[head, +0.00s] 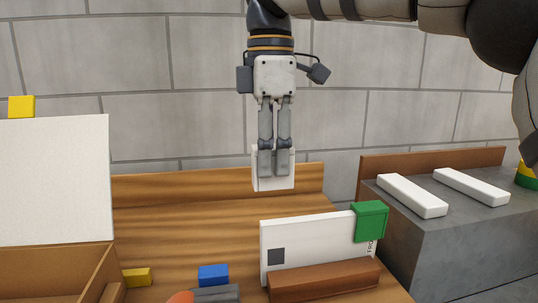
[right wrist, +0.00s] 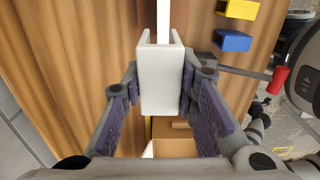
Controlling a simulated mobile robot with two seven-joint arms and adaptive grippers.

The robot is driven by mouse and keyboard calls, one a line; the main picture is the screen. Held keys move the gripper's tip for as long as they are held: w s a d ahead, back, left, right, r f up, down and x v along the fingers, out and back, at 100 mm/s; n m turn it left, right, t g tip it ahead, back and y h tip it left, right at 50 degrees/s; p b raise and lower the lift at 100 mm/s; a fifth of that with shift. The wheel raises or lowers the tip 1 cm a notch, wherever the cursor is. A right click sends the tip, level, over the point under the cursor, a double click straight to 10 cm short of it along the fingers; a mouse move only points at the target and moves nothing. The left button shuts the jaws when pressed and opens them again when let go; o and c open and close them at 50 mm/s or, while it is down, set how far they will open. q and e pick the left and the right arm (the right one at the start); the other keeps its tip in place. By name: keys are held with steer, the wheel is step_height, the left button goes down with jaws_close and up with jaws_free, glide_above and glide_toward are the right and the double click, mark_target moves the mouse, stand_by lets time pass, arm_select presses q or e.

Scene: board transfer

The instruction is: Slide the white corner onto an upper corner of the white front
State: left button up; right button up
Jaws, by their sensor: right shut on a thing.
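The white corner (head: 272,183) is a small white block held between the fingertips of my right gripper (head: 275,165), which points down. In the right wrist view the white corner (right wrist: 160,80) shows as a channel-like piece between the two fingers. The white front (head: 310,240) is an upright white panel with a dark square and partial lettering, standing in a wooden holder (head: 325,281). A green corner (head: 370,221) sits on its upper right corner. The white corner hangs above the front's bare upper left corner, apart from it in the head view. My left gripper is not in view.
A large white panel (head: 50,180) with a yellow piece (head: 21,106) on top stands at left beside a wooden box (head: 60,270). Yellow (head: 137,277) and blue (head: 213,275) blocks lie on the table. Two white bars (head: 412,195) lie on the grey block (head: 450,235) at right.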

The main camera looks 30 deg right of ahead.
mark_target(272, 222)
steer(key=shift+s+r, duration=0.15)
steer(key=shift+s, duration=0.25)
steer(key=shift+w+f, duration=0.1)
steer(key=shift+f, duration=5.75)
steer(key=shift+f, duration=0.2)
steer(key=o, duration=1)
